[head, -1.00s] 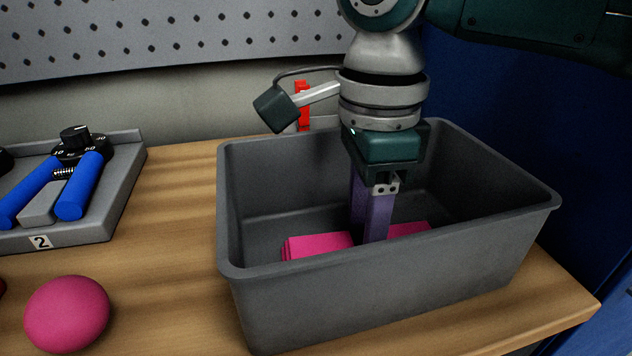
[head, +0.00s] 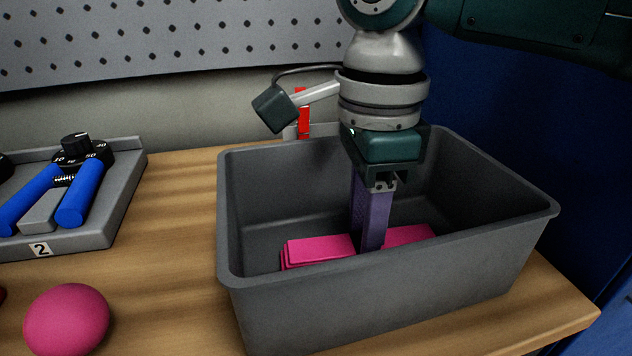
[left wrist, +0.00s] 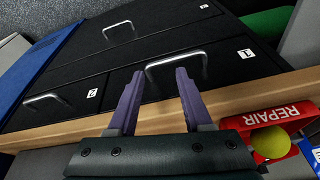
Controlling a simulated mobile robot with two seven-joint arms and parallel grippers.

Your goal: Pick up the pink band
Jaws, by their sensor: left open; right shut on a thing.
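The pink band (head: 318,249) is a folded flat strip lying low inside the grey bin (head: 390,285). Its two ends show on either side of my right gripper (head: 372,240). My right gripper points down into the bin, its purple fingers shut on the middle of the band. The fingertips and the band's underside are partly hidden, so I cannot tell whether the band touches the bin floor. My left gripper (left wrist: 160,100) shows in the left wrist view, open and empty, facing black drawers.
A pink ball (head: 67,320) sits on the wooden bench left of the bin. A grey tray with a blue-handled grip trainer (head: 60,190) stands behind it. A red object (head: 302,112) is behind the bin. The left wrist view shows a red REPAIR box (left wrist: 275,115) with a yellow-green ball.

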